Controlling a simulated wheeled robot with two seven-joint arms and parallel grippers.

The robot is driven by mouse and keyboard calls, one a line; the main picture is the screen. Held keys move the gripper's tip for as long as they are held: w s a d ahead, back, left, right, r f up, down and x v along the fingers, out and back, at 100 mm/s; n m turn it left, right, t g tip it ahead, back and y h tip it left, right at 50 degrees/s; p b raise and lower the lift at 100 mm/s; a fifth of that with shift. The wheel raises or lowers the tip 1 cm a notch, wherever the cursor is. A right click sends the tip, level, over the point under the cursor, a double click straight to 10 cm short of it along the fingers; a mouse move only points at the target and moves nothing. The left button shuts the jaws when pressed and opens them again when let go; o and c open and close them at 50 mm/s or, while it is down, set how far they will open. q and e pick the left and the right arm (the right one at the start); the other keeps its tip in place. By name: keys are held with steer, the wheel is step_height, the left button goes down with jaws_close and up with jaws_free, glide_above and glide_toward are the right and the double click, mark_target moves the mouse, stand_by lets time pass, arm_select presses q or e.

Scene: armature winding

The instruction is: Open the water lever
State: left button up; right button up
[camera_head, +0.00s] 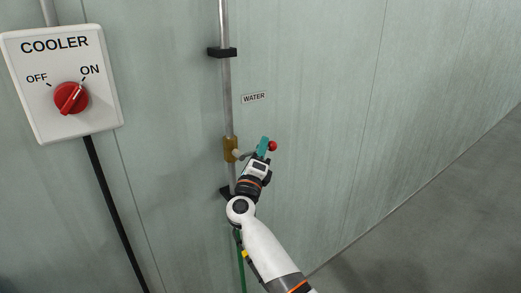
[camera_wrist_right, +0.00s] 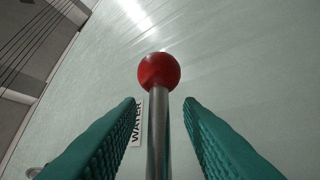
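The water lever is a metal rod with a red ball end (camera_head: 272,146). It sticks out to the right from a brass valve (camera_head: 230,149) on a vertical pipe, below the WATER label (camera_head: 254,98). My right gripper (camera_head: 264,145) is at the lever, near the red ball. In the right wrist view the rod runs between its two teal fingers (camera_wrist_right: 162,115), with the red ball (camera_wrist_right: 159,71) beyond the tips. The fingers are apart, with a gap on each side of the rod. My left gripper is not in view.
A white COOLER panel (camera_head: 95,115) with a red knob (camera_head: 71,98) hangs on the wall at left. The vertical pipe (camera_head: 225,90) has black clamps (camera_head: 222,52) on the wall. A green hose (camera_head: 241,272) hangs below. The wall right of the lever is clear.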

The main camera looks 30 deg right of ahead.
jaws_close()
